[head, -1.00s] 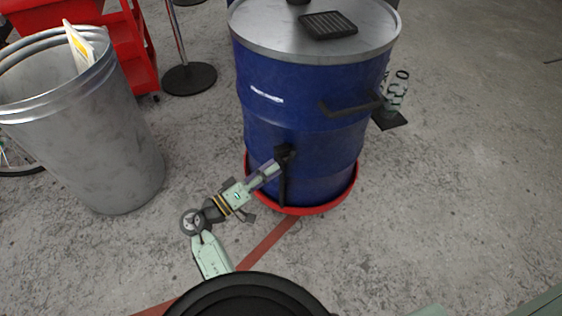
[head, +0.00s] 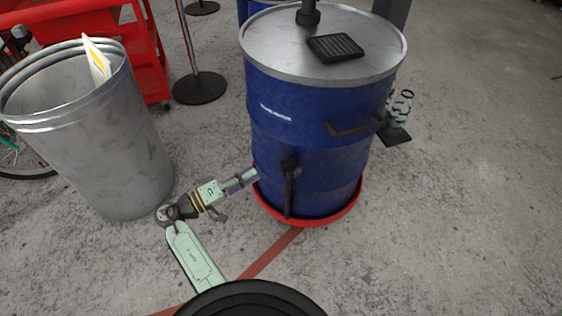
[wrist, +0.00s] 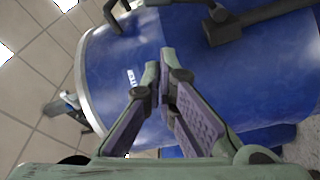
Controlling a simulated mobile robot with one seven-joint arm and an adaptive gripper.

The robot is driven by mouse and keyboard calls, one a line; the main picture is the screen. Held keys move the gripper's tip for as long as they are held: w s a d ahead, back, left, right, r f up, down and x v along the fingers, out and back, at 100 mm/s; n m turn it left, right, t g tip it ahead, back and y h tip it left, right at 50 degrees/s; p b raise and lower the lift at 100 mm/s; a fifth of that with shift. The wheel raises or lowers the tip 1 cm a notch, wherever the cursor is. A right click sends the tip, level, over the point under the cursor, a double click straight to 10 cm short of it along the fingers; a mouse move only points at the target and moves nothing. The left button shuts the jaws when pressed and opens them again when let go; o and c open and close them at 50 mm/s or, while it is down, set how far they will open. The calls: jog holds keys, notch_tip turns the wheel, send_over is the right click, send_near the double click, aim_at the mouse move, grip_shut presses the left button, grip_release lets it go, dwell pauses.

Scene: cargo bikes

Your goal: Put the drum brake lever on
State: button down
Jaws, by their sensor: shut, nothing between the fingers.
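The blue drum (head: 275,137) stands upright on a red base ring (head: 345,212). A black lever (head: 288,192) sits low on its side and hangs nearly straight down from its pivot. It also shows at the upper right of the wrist view (wrist: 262,17). A black bar handle (head: 350,131) sits higher on the drum. My gripper (head: 256,174) is left of the lever and apart from it. In the wrist view my gripper (wrist: 163,60) has its fingertips together and empty, in front of the blue drum wall.
A grey metal bin (head: 95,140) stands at the left, with a red cart (head: 115,45) behind it. A post with a round black base (head: 200,88) stands between bin and drum. A black grate (head: 335,47) lies on the drum lid.

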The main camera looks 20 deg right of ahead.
jog(key=shift+w+a+r, duration=0.55)
jog(key=shift+w, duration=0.2)
jog(key=s+d+p, duration=0.1)
jog(key=d+p, duration=0.4)
jog(key=d, duration=0.6)
jog(key=shift+d+f, duration=0.3)
jog(key=shift+s, duration=0.1)
jog(key=shift+s+f+b, duration=0.2)
jog(key=shift+s+b, duration=0.05)
jog(key=shift+b, duration=0.5)
